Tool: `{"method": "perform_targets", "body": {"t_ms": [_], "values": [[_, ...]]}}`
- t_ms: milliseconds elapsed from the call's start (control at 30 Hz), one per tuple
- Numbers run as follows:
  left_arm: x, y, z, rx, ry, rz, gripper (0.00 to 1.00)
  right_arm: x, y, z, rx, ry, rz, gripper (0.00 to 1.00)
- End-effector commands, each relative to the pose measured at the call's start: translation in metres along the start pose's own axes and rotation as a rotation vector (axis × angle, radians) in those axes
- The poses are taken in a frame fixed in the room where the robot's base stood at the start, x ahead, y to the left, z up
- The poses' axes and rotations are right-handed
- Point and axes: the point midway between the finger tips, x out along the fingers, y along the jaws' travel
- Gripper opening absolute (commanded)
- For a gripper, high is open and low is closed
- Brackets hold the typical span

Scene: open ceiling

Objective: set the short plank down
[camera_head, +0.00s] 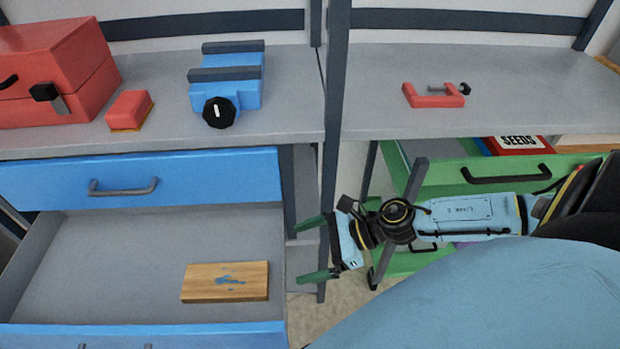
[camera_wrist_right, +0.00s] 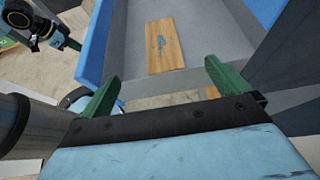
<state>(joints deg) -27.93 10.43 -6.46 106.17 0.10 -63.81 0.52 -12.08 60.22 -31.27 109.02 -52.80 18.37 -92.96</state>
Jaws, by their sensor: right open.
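The short plank (camera_head: 225,282) is a light wooden board with a blue smear. It lies flat inside the open lower blue drawer (camera_head: 110,250), near the drawer's right side. It also shows in the right wrist view (camera_wrist_right: 166,46), beyond my fingertips. My right gripper (camera_head: 313,250) is open and empty, just right of the drawer, with its green fingers apart from the plank. The right wrist view shows the two fingers (camera_wrist_right: 160,80) spread with nothing between them. In that view part of another arm of mine shows at the upper left; its gripper's state is unclear. My left gripper is not seen in the head view.
A red toolbox (camera_head: 60,75), a red block (camera_head: 129,109) and a blue vise (camera_head: 226,85) stand on the left bench. A red clamp (camera_head: 436,98) lies on the right bench. An open green drawer (camera_head: 480,172) holds a seeds packet (camera_head: 518,144). The drawer's left part is bare.

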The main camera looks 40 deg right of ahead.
Motion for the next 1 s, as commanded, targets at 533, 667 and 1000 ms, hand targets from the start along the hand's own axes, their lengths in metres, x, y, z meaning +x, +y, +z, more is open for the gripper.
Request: {"method": "perform_targets", "body": {"t_ms": [533, 667, 1000], "values": [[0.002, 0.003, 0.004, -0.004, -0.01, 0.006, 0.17, 0.002, -0.064, -0.075, 1.907, -0.596, -0.821, 1.0], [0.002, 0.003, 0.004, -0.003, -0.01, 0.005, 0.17, -0.003, -0.022, -0.138, 2.524, -0.811, -1.113, 1.0], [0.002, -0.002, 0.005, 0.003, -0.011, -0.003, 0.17, -0.001, 0.072, -0.191, -2.206, 0.751, 1.121, 1.0]]}}
